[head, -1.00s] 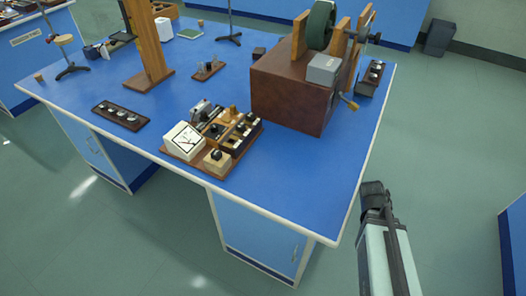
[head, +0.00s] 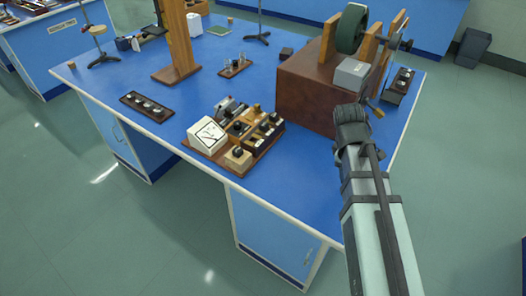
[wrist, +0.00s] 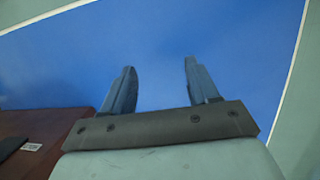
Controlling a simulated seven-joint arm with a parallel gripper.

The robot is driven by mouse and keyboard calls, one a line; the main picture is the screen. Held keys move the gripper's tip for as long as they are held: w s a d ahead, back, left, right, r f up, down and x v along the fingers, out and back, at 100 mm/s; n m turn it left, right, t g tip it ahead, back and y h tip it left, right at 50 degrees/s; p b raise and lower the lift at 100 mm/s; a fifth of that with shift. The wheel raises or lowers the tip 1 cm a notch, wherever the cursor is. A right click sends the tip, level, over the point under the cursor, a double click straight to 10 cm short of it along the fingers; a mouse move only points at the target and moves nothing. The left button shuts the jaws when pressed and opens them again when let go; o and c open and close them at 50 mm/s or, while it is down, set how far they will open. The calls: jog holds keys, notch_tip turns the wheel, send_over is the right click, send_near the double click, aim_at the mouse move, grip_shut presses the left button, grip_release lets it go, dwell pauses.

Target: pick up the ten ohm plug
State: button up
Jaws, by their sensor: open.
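I cannot make out which piece is the ten ohm plug. A wooden board (head: 205,160) near the front edge of the blue bench carries a white meter (head: 206,136) and several small blocks with dark knobs (head: 262,132). A dark strip with several pale-topped pieces (head: 146,106) lies to its left, and a small rack (head: 235,67) stands behind. My gripper (wrist: 160,85) is open and empty above bare blue bench top in the wrist view. In the head view it is to the right of the board; its fingertips are hard to see there.
A large brown box (head: 305,98) with a green wheel (head: 351,28) stands close beyond my gripper. A small dark block with knobs (head: 402,82) is at the right edge. A wooden post (head: 178,40) stands at the back left. The blue top (head: 310,165) right of the board is clear.

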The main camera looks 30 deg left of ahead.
jog(key=s+a+r+y, duration=0.15)
jog(key=a+r, duration=0.25)
jog(key=a, duration=0.5)
jog(key=s+a+r, duration=0.2)
jog(key=a+r, duration=0.1)
jog(key=a, duration=0.6)
notch_tip(320, 180, up, 8)
jog(key=f+g, duration=0.1)
send_over(237, 149)
jog(key=shift+y, duration=0.45)
jog(key=shift+d+f, duration=0.15)
jog(key=shift+f, duration=6.35)
jog(key=shift+c, duration=0.3)
grip_shut()
